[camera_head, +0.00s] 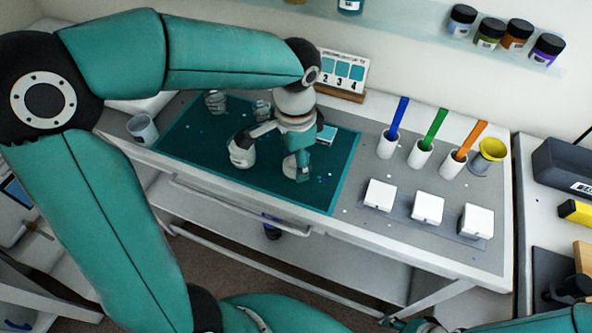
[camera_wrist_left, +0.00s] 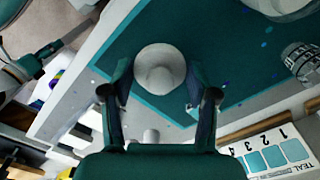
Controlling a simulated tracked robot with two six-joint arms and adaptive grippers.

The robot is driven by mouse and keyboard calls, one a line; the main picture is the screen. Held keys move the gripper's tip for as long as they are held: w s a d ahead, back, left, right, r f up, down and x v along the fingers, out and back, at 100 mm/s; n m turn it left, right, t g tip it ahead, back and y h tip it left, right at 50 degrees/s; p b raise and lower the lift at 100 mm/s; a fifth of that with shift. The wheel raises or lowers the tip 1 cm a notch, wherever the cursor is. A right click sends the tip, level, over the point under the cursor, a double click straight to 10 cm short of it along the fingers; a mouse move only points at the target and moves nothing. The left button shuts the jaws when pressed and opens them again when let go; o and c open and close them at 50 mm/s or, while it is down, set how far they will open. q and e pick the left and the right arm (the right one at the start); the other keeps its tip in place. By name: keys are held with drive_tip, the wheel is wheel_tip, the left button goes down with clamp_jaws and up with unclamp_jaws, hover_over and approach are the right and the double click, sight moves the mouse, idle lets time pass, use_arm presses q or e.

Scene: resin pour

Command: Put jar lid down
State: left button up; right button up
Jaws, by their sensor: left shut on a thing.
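My left gripper (camera_head: 294,170) is low over the teal mat (camera_head: 335,185), near its front right part. In the left wrist view its two fingers (camera_wrist_left: 160,92) are shut on a round whitish thing, which I take to be the jar lid (camera_wrist_left: 160,70). In the head view the fingers mostly hide the lid, and I cannot tell whether it touches the mat. A whitish jar (camera_head: 242,155) stands on the mat just left of the gripper. Part of what seems to be my right gripper (camera_head: 415,325) shows at the bottom edge; its fingers are unclear.
Clear cups (camera_head: 215,102) stand at the mat's back, and another cup (camera_head: 142,128) at its left. A numbered card (camera_head: 345,72) is behind the gripper. White holders with coloured sticks (camera_head: 420,153) and several white blocks (camera_head: 428,207) stand right. The mat's front is clear.

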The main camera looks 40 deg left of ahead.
use_arm(q)
drive_tip(key=shift+f, duration=2.1)
drive_tip(key=o, duration=0.8)
drive_tip(key=shift+f, duration=0.1)
wheel_tip(320, 180, up, 12)
drive_tip(key=shift+r+p, duration=0.15)
drive_tip(key=shift+p, duration=0.2)
